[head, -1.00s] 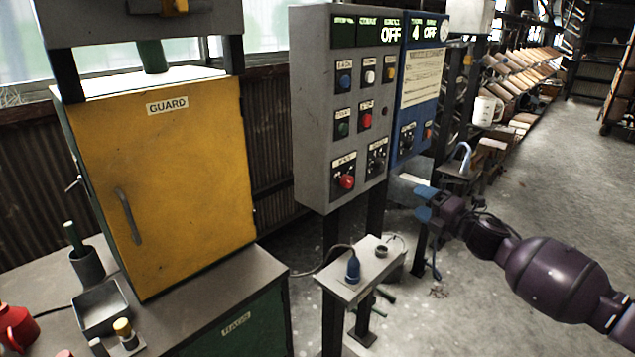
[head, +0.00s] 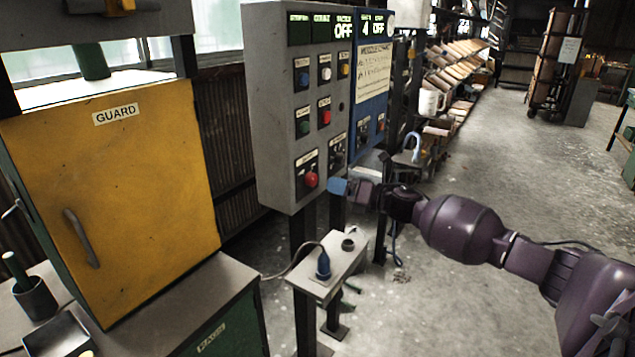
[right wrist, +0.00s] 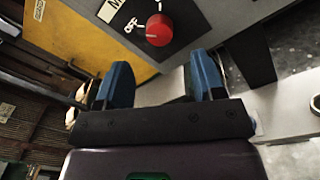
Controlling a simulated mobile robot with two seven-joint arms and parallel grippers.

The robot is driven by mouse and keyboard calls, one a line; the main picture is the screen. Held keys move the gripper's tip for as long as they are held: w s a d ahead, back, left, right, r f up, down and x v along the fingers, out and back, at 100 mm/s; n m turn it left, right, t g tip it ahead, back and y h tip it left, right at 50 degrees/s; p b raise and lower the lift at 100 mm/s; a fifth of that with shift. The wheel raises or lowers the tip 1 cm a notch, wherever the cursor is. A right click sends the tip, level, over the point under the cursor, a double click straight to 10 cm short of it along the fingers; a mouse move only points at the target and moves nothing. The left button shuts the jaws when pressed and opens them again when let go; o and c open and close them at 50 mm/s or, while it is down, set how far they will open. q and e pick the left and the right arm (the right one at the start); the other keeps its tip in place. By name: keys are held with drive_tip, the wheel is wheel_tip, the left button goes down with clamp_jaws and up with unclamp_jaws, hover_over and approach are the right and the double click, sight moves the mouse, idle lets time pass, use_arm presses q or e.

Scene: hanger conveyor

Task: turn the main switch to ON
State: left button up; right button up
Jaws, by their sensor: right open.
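The main switch (head: 311,180) is a red round knob on a dark plate, low on the front of the grey control panel (head: 270,110). In the right wrist view the red knob (right wrist: 159,29) shows beyond the fingers, with small white markings beside it. My right gripper (head: 338,187) is just right of the knob in the head view, with blue fingertips. In the wrist view the right gripper (right wrist: 155,85) is open and empty, with its blue fingers apart and short of the knob. I cannot read the switch's setting. My left gripper is not in view.
A yellow guard cabinet (head: 140,190) stands left of the panel. A blue panel (head: 371,100) adjoins on the right. The floor at the right (head: 510,180) is open.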

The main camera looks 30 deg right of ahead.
sight(315, 180)
drive_tip(key=shift+x, duration=3.3)
drive_tip(key=c, duration=0.9)
